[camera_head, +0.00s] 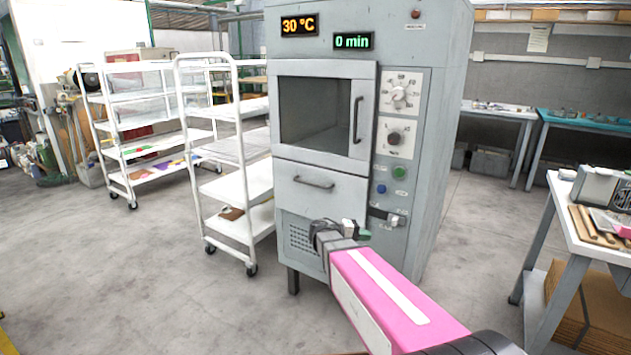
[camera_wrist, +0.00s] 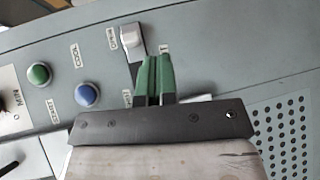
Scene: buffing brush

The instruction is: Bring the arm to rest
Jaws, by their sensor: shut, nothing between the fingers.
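My gripper (camera_head: 363,235) is at the end of my pink arm, in front of the lower part of a grey oven (camera_head: 427,130). In the wrist view its green fingers (camera_wrist: 154,78) are together, with nothing between them. They point at the oven's front panel, close to a pale switch lever (camera_wrist: 131,38). I cannot tell whether they touch it. The switch's dark plate (camera_head: 384,217) shows just right of the gripper in the head view. A green button (camera_wrist: 39,74) and a blue button (camera_wrist: 87,95) are left of the fingers in the wrist view.
The oven door (camera_head: 325,112) and drawer (camera_head: 320,182) are closed; displays read 30 °C and 0 min. White shelf trolleys (camera_head: 236,150) stand at left. A workbench (camera_head: 585,232) with items stands at right. Floor between oven and bench is clear.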

